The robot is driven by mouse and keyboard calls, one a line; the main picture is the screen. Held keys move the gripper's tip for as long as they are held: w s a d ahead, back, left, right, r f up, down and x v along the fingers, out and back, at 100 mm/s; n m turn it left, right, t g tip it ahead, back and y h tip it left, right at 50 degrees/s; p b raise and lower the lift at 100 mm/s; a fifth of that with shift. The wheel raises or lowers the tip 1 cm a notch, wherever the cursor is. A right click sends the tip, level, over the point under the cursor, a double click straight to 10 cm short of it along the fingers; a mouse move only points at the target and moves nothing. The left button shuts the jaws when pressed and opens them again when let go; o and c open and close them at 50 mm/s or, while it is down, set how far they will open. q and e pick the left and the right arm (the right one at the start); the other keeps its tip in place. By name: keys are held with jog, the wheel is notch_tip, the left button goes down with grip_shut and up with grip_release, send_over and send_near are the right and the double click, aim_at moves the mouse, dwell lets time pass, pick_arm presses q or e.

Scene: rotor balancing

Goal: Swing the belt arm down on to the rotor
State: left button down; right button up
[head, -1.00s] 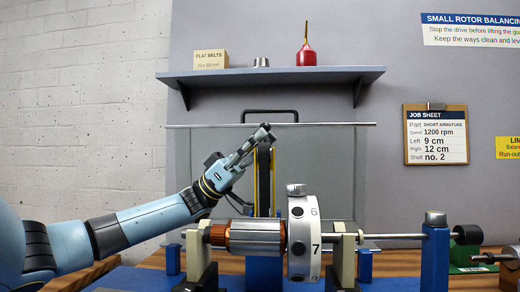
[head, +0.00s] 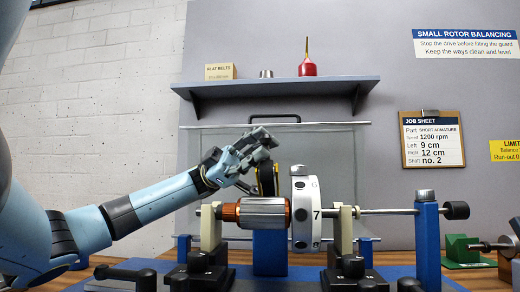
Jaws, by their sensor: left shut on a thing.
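The rotor (head: 262,212) has a silver core with copper ends and lies level on its shaft between two cream supports. The belt arm (head: 267,180), dark with yellow belt edges, shows just above and behind the rotor. My left gripper (head: 263,149) is shut on the belt arm's upper end, and its fingers hide that part. I cannot tell whether the belt touches the rotor. My right gripper is not in view.
A clear guard panel (head: 335,150) with a black handle stands behind the rotor. A shelf (head: 275,90) above holds a flat belts box (head: 220,72) and a red bottle (head: 307,65). A blue post (head: 427,240) stands at the right. A job sheet (head: 433,140) hangs on the wall.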

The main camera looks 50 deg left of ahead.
pick_arm(q)
jog(key=shift+s+d+f+m+y+b, duration=0.35)
jog(key=shift+s+f+m+y, duration=0.15)
jog(key=shift+f+m, duration=0.2)
jog(key=c, duration=1.4)
grip_release()
jog(key=v, duration=0.7)
jog(key=shift+w+a, duration=0.1)
jog(key=shift+a, duration=0.15)
